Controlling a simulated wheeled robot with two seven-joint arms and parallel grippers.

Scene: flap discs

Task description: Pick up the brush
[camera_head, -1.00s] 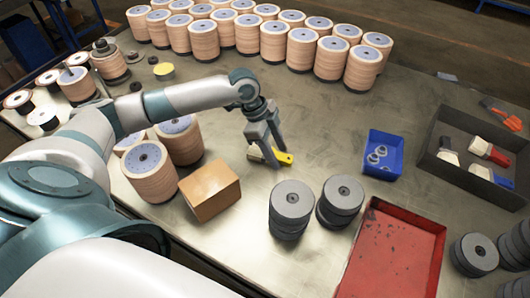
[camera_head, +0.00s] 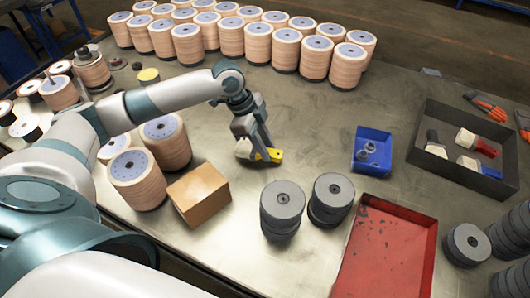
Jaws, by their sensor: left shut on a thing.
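The brush (camera_head: 275,155) has a yellow handle and pale bristles, and lies at the middle of the metal table. My left gripper (camera_head: 258,151) comes down on it from above with its fingers closed around the middle of the brush. The fingers hide part of it. The brush looks to be at table height; I cannot tell whether it touches the surface. My right gripper is not in view.
A cardboard box (camera_head: 198,195) stands left of the brush, with grey disc stacks (camera_head: 281,212) in front. A blue bin (camera_head: 372,150), a red tray (camera_head: 388,250) and a dark tray (camera_head: 462,178) with other brushes are to the right. Flap disc stacks (camera_head: 258,45) line the back.

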